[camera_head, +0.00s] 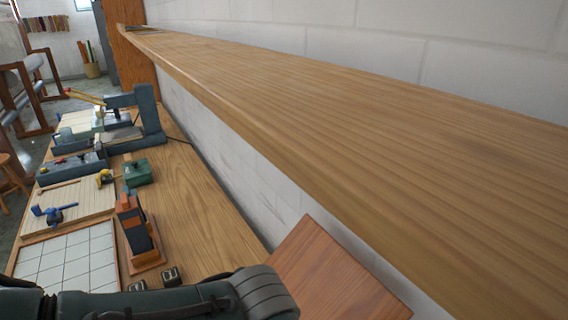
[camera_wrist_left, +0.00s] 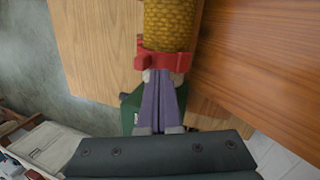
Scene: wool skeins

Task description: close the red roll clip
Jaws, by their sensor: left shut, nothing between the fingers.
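The red roll clip (camera_wrist_left: 168,62) shows in the left wrist view, across the lower end of a coarse yellow roll (camera_wrist_left: 169,24). A small red end sticks out at its left side. I cannot tell whether the clip is open or closed. My left gripper (camera_wrist_left: 164,78) has its two purple-grey fingers together, empty, with the tips just below or against the clip. Whether they touch is unclear. I cannot make out the roll and clip in the head view, where my left arm fills the bottom edge. My right gripper is not in view.
A long wooden shelf (camera_head: 330,100) runs along the white wall above the bench (camera_head: 190,195). The bench holds a white gridded board (camera_head: 68,262), a small green box (camera_head: 138,173), an orange-and-dark upright device (camera_head: 137,228) and several other tools. A reddish board (camera_head: 335,275) leans at the lower right.

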